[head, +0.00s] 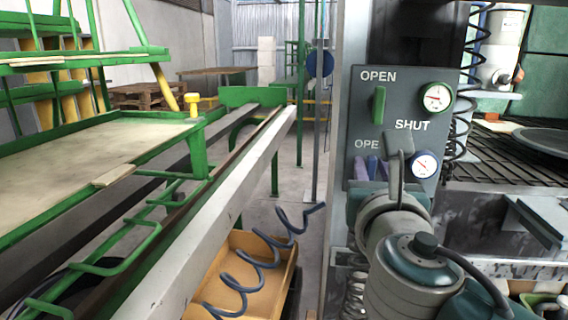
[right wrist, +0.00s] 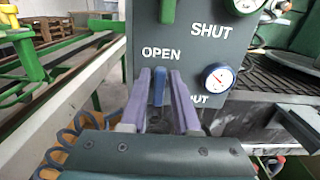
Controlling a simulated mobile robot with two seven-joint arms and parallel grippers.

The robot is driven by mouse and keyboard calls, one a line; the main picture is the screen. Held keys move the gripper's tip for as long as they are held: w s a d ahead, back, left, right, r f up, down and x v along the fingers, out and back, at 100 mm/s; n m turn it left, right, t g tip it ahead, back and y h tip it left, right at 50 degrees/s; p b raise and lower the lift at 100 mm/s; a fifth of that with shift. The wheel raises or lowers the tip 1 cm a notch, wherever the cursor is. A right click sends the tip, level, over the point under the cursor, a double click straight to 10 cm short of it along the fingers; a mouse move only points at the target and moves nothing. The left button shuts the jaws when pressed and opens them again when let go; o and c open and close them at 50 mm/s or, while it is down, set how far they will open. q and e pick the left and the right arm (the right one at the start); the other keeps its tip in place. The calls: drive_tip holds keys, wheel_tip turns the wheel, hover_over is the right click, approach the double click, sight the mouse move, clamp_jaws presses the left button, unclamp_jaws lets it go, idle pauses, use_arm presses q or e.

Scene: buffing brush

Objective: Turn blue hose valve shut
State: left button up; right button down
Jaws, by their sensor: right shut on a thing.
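The blue hose valve handle (right wrist: 158,87) stands upright on the grey panel, just below the lower OPEN label. Its SHUT label is lower right and partly covered. My right gripper (right wrist: 161,82) has its two pale purple fingers on either side of the blue handle and is shut on it. In the head view the blue handle (head: 372,167) shows between the fingers, with my wrist hiding the panel below. My left gripper is in neither view.
A green valve handle (head: 379,104) stands upright above, beside a dial gauge (head: 437,97). A second gauge (head: 425,164) sits right of the blue valve. A black rack (head: 500,150) lies at right. A yellow bin (head: 245,275) with a coiled hose (head: 262,262) is at lower left.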

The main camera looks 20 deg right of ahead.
drive_tip(key=shift+m, duration=0.3)
drive_tip(key=m, duration=0.2)
drive_tip(key=m+b, duration=0.1)
drive_tip(key=m, duration=0.1)
drive_tip(key=shift+s+d+f, duration=0.2)
drive_tip(key=m+b, duration=0.1)
drive_tip(key=m, duration=0.1)
drive_tip(key=m+b, duration=0.1)
drive_tip(key=m, duration=0.1)
drive_tip(key=shift+s+d+f+m, duration=0.1)
drive_tip(key=shift+d+f+m, duration=0.1)
drive_tip(key=shift+m, duration=0.1)
drive_tip(key=m+b, duration=0.2)
drive_tip(key=m, duration=0.1)
drive_tip(key=m+b, duration=0.1)
drive_tip(key=m, duration=0.1)
drive_tip(key=shift+d+f, duration=0.1)
drive_tip(key=shift+f, duration=0.15)
drive_tip(key=shift+s+f+m+b, duration=0.1)
drive_tip(key=shift+m+b, duration=0.55)
drive_tip(key=shift+m, duration=1.05)
drive_tip(key=c, duration=0.8)
unclamp_jaws()
drive_tip(key=shift+c, duration=0.2)
